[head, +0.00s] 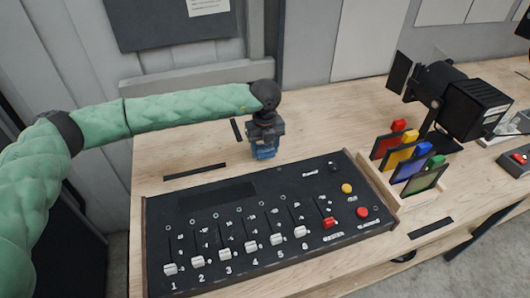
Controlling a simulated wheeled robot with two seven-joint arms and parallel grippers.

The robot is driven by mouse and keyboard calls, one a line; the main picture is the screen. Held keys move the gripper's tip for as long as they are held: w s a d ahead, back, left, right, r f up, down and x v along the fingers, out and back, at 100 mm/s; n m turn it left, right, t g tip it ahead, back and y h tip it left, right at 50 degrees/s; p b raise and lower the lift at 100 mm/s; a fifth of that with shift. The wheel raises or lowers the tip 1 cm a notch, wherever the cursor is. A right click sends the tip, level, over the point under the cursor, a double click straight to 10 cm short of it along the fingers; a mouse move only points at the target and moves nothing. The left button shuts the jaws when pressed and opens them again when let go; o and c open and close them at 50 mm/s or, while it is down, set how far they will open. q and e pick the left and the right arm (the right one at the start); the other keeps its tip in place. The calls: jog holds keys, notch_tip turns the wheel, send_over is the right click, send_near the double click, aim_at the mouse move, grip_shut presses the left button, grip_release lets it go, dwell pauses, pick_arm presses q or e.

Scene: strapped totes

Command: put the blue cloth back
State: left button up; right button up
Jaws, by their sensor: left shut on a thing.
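My left gripper (265,137) points down behind the top edge of the black control desk, over the wooden table. It is shut on a small blue thing (265,153), which I take to be the blue cloth. Only a little of the cloth shows below the fingers, and its folds are too small to make out. I cannot tell whether the cloth touches the table. My right gripper is not in view.
The control desk (215,250) with sliders fills the table's front middle. A wooden rack (403,196) of coloured framed filters stands to its right. A black lamp (465,100) stands behind the rack. Bare tabletop (330,115) lies behind the desk.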

pick_arm(q)
notch_tip(320, 180, down, 2)
jog(key=shift+f, duration=0.1)
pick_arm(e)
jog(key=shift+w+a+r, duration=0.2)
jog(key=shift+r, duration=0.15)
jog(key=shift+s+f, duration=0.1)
pick_arm(q)
jog(key=shift+f, duration=0.1)
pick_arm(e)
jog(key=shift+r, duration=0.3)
pick_arm(q)
jog(key=o, duration=1)
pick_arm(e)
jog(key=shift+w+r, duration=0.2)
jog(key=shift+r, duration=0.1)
